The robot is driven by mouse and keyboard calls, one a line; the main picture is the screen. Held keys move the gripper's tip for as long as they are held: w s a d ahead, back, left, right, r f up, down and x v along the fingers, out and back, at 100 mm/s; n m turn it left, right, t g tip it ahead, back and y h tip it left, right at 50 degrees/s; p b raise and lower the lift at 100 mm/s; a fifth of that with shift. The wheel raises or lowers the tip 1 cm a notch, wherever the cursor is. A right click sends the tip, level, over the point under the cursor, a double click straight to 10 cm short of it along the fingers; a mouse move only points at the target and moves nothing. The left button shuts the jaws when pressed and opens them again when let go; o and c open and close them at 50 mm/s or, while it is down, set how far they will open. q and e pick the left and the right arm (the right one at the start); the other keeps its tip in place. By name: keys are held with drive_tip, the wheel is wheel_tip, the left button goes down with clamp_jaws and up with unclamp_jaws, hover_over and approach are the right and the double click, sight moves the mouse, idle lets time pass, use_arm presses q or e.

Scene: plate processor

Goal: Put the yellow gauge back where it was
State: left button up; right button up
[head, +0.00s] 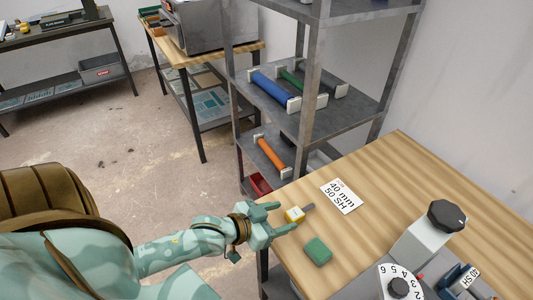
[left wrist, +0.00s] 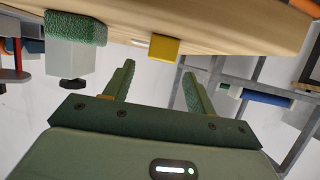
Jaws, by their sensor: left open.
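The yellow gauge (head: 294,215) lies on the wooden table near its left edge, with a dark grey part pointing away to the right. It also shows in the left wrist view as a yellow block (left wrist: 164,48) on the tabletop, beyond the fingertips and between their lines. My left gripper (head: 281,217) is open and empty, with its two fingers pointing at the gauge. In the left wrist view the open fingers (left wrist: 158,72) appear apart from it. My right gripper is not in view.
A green block (head: 318,250) lies near the gauge. A card reading "40 mm 50 SH" (head: 341,196) lies farther back. A machine with a black knob (head: 447,215) and a numbered dial (head: 398,287) stands at right. A metal shelf (head: 350,118) holding coloured rollers stands behind the table.

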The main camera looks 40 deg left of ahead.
use_arm(q)
drive_tip(key=v, duration=0.4)
drive_tip(key=shift+s+a+r+p, duration=0.1)
drive_tip(key=shift+s+p, duration=0.1)
drive_tip(key=shift+p, duration=0.15)
